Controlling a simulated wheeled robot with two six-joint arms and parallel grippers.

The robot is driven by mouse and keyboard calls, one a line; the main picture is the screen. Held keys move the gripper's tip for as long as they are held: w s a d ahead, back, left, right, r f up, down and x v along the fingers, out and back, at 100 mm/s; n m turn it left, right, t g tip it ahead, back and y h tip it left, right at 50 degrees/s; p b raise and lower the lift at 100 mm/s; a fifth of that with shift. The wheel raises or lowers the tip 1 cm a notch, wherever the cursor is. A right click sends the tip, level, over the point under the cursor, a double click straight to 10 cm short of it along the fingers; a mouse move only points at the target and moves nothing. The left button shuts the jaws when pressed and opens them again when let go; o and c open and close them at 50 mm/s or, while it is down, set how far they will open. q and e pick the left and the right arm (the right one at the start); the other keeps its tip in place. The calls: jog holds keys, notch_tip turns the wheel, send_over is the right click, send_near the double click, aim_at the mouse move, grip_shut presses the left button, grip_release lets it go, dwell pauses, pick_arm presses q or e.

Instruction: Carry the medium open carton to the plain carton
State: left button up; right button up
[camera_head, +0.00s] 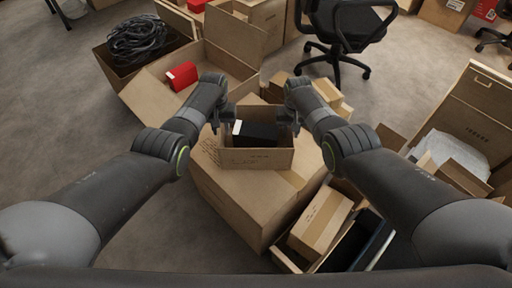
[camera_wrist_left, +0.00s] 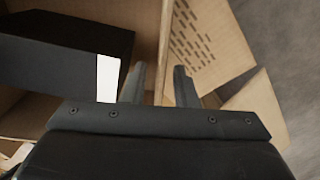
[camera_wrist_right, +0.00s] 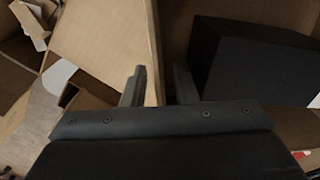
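A medium open carton (camera_head: 258,159) stands on a larger closed carton (camera_head: 235,198) in the middle of the head view. A black box (camera_head: 262,133) with a white patch lies inside it. My left gripper (camera_head: 221,118) is at its left wall, and my right gripper (camera_head: 290,115) is at its right wall. In the left wrist view the wall's edge runs between the parted fingers (camera_wrist_left: 160,78); the right wrist view shows the same at the other wall (camera_wrist_right: 158,78). Gaps show beside both walls. I cannot tell which carton is the plain one.
An open carton with a red box (camera_head: 182,76) and one with black cables (camera_head: 140,38) stand at the back left. An office chair (camera_head: 345,30) stands behind. Open cartons crowd the right and front right (camera_head: 320,222). Bare floor (camera_head: 60,130) shows at left.

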pick_arm(q)
notch_tip(320, 180, up, 10)
jog(key=shift+r, duration=0.2)
pick_arm(e)
jog(key=shift+r, duration=6.05)
pick_arm(q)
jog(key=shift+s, duration=0.1)
pick_arm(e)
jog(key=shift+f, duration=0.1)
